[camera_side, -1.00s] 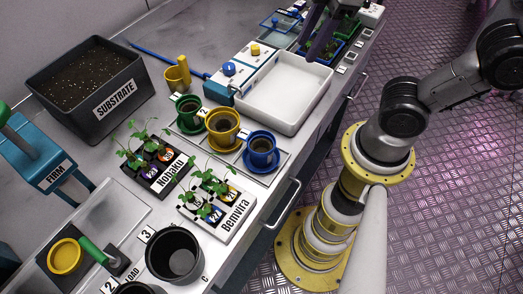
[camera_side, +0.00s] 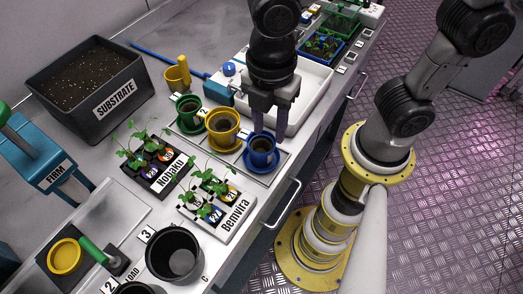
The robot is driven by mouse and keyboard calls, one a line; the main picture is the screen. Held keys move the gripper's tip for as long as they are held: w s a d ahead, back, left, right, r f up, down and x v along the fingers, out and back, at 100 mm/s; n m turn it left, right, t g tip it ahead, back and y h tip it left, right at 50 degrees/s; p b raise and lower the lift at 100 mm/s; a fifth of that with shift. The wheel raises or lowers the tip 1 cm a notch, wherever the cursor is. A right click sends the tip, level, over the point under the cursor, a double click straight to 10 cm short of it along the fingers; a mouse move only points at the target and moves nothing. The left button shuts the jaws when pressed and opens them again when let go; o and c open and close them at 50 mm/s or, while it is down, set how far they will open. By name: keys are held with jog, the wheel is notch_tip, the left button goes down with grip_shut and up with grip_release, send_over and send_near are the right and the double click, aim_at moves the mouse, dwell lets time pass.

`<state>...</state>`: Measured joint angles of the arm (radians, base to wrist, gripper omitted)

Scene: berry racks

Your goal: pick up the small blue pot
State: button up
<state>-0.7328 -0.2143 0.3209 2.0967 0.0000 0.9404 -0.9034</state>
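The small blue pot (camera_side: 262,148), filled with dark soil, stands upright on a blue saucer (camera_side: 249,166) at the right end of a row of pots. My gripper (camera_side: 269,133) points down at the pot's far rim. Its two dark fingers are apart, with a gap between them, and hide part of the rim. I cannot tell whether either finger touches the pot.
A yellow pot (camera_side: 223,124) and a green pot (camera_side: 188,106) stand close to its left. The Bemvira rack (camera_side: 233,224) with seedlings is in front. A white basin (camera_side: 313,98) lies behind my gripper.

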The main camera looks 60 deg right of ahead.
aim_at(272, 150)
jog(key=shift+s+d+f, duration=0.1)
jog(key=shift+s+f, duration=0.05)
jog(key=shift+f, duration=1.65)
jog(key=shift+s+d+f, duration=0.1)
jog(key=shift+s+f, duration=0.05)
jog(key=shift+f, duration=1.6)
grip_shut()
